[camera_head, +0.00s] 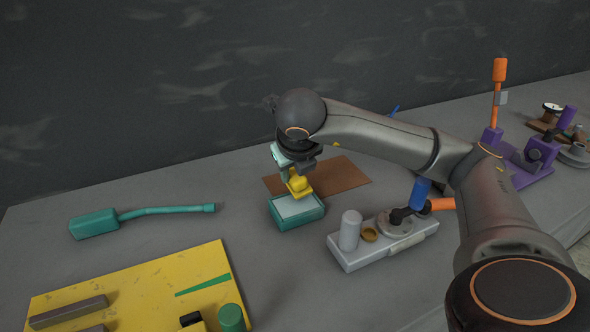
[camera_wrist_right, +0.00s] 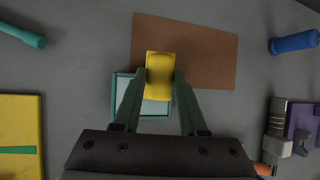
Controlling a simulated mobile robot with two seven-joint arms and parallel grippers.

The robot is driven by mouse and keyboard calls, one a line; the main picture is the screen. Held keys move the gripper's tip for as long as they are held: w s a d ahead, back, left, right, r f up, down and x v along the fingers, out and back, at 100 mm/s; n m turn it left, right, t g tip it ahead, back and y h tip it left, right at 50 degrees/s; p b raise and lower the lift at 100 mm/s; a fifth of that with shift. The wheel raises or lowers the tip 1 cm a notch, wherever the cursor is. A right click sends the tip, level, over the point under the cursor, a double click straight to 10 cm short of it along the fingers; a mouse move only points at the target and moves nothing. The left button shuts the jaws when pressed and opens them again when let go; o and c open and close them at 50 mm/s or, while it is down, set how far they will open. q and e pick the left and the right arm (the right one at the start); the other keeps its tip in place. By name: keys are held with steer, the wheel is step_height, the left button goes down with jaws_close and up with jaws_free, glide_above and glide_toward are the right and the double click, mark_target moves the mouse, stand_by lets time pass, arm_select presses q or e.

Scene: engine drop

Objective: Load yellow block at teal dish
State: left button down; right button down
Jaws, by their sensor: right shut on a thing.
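A yellow block (camera_head: 298,186) is held between the fingers of my right gripper (camera_head: 291,176), just above the teal dish's far side in the head view. In the right wrist view my right gripper (camera_wrist_right: 160,95) is shut on the yellow block (camera_wrist_right: 160,75), which covers part of the dish. The teal dish (camera_head: 300,222) is a shallow rectangular tray with a pale inside; its rim also shows in the right wrist view (camera_wrist_right: 115,95). I cannot tell whether the block touches the dish. My left gripper is not in view.
A brown mat (camera_head: 340,176) lies behind the dish. A grey fixture (camera_head: 385,248) with a white cylinder stands to its right. A teal tool (camera_head: 110,222) lies to the left, and a yellow board (camera_head: 140,285) at the front left. Bare table lies between.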

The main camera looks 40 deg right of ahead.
steer(key=shift+f+b, duration=0.35)
steer(key=shift+r, duration=0.1)
stand_by(0.7)
steer(key=shift+r+p, duration=2.3)
steer(key=shift+r, duration=1.15)
